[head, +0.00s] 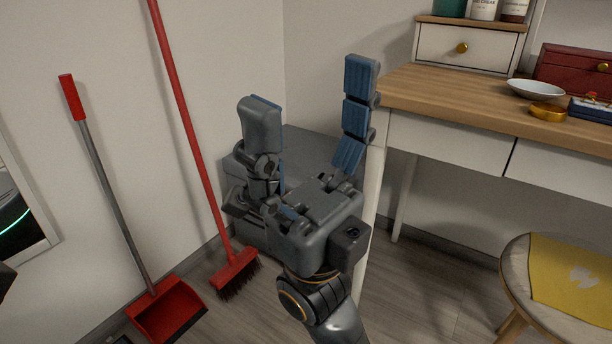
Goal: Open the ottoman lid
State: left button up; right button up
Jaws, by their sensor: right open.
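The ottoman (310,147) is a grey box in the corner, between the broom and the dressing table. The gripper and wrist hide much of the ottoman's front and top. Whether the gripper touches the ottoman cannot be told.
A red broom (187,110) and a red dustpan (165,310) lean on the left wall. A wood-topped dressing table (440,95) stands close on the right, its pale leg (371,200) beside my wrist. A round stool (520,285) is at the lower right.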

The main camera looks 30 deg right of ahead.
aim_at(305, 154)
jog(key=z, duration=0.75)
jog(key=i+j+z, duration=0.1)
jog(key=z, duration=0.2)
jog(key=i+j+z, duration=0.15)
jog(key=z, duration=0.2)
